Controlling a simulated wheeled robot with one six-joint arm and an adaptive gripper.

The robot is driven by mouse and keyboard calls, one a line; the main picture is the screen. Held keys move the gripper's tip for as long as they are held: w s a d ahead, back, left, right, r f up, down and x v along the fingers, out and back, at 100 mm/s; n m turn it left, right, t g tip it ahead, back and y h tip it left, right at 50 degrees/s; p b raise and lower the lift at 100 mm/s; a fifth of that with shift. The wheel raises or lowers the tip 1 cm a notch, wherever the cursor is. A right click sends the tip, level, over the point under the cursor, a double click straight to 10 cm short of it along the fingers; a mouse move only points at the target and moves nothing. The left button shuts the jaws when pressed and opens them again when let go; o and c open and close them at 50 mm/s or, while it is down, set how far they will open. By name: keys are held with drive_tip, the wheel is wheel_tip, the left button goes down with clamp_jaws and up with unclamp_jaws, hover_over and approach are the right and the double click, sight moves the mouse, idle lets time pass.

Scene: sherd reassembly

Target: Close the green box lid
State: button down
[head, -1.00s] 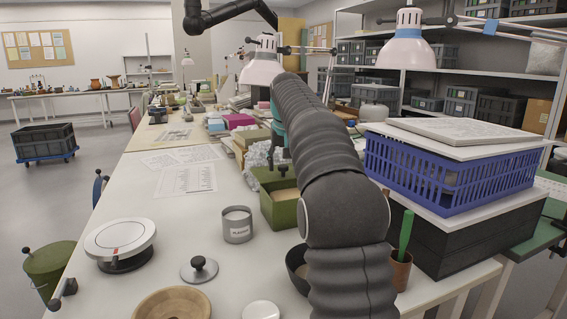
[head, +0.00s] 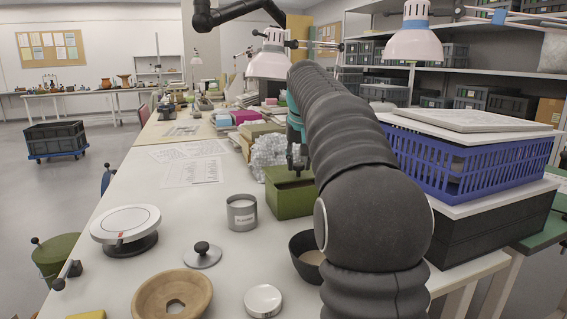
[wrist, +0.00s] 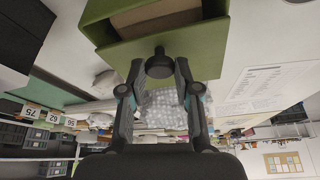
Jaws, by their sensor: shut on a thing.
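The green box (head: 291,201) stands on the white table, left of my arm. In the wrist view the green box (wrist: 97,32) fills the top, and a brown inside shows past its edge, so it is at least partly open. A green panel, seemingly the lid (wrist: 205,62), carries a round dark knob (wrist: 159,66). My gripper (wrist: 160,74) is shut on this knob, one finger on each side. In the head view my gripper (head: 297,160) is above the box; the arm partly hides it, and the lid's exact tilt is hard to tell.
A grey tin (head: 241,214), a dark bowl (head: 306,262), a knobbed disc (head: 202,256) and a wooden ring (head: 172,296) stand near the box. Crumpled white wrapping (head: 268,152) lies behind it. A blue crate (head: 470,170) is to the right. The table's left middle is mostly free.

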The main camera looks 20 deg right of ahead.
drive_tip(key=shift+s+a+b, duration=0.1)
drive_tip(key=shift+s+b, duration=0.25)
drive_tip(key=shift+s, duration=1.4)
drive_tip(key=shift+f, duration=0.1)
drive_tip(key=c, duration=0.8)
unclamp_jaws()
drive_tip(key=shift+s, duration=0.15)
drive_tip(key=shift+r, duration=0.2)
drive_tip(key=v, duration=1.1)
drive_tip(key=shift+r, duration=0.4)
